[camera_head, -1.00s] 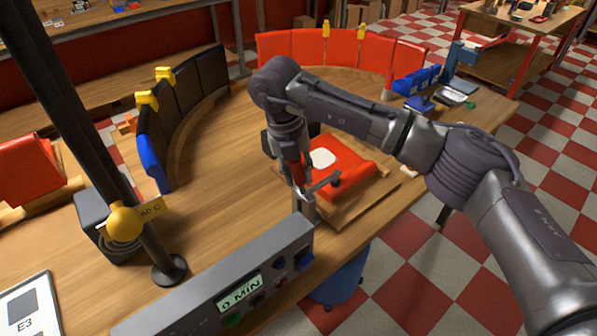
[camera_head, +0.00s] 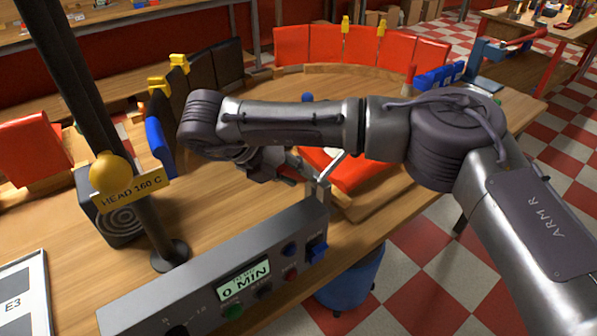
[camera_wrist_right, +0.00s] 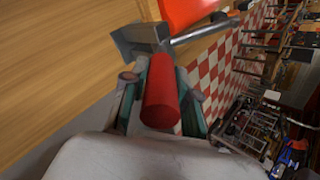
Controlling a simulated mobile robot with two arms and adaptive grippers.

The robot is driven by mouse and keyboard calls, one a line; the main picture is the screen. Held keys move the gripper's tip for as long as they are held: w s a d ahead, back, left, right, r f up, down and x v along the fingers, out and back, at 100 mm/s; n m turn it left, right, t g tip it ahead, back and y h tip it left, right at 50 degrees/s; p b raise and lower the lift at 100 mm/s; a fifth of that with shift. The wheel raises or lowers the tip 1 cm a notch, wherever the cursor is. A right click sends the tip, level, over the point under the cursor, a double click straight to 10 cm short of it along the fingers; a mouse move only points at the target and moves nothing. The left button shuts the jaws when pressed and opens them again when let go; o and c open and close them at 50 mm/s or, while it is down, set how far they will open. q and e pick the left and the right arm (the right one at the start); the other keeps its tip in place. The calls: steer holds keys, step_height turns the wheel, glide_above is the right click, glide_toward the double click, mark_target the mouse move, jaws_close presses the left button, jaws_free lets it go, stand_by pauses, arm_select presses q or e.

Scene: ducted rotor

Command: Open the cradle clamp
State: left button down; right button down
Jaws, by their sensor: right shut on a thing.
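The cradle clamp is a small grey metal post (camera_head: 319,193) on the table's near edge, just behind the grey control box. A pale bar rises from it in the head view. In the right wrist view the clamp's grey block (camera_wrist_right: 143,38) has a metal rod and a red cylindrical handle (camera_wrist_right: 161,95). My right gripper (camera_head: 287,163) is left of the post, largely hidden under my arm. In the right wrist view its fingers (camera_wrist_right: 160,82) lie on both sides of the red handle, shut on it. A red panel (camera_head: 352,172) lies beside the clamp. My left gripper is not in view.
The control box (camera_head: 215,285) with a "0 MIN" display fills the near edge. A black post (camera_head: 150,225) with a yellow tag stands left. Curved rows of black and red panels (camera_head: 310,45) stand behind. Bare tabletop lies left of the clamp.

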steer(key=shift+a+f, duration=0.1)
stand_by(0.4)
steer(key=c, duration=0.9)
jaws_free()
steer(key=v, duration=1.2)
steer(key=shift+s+a+f, duration=0.1)
steer(key=shift+a, duration=0.05)
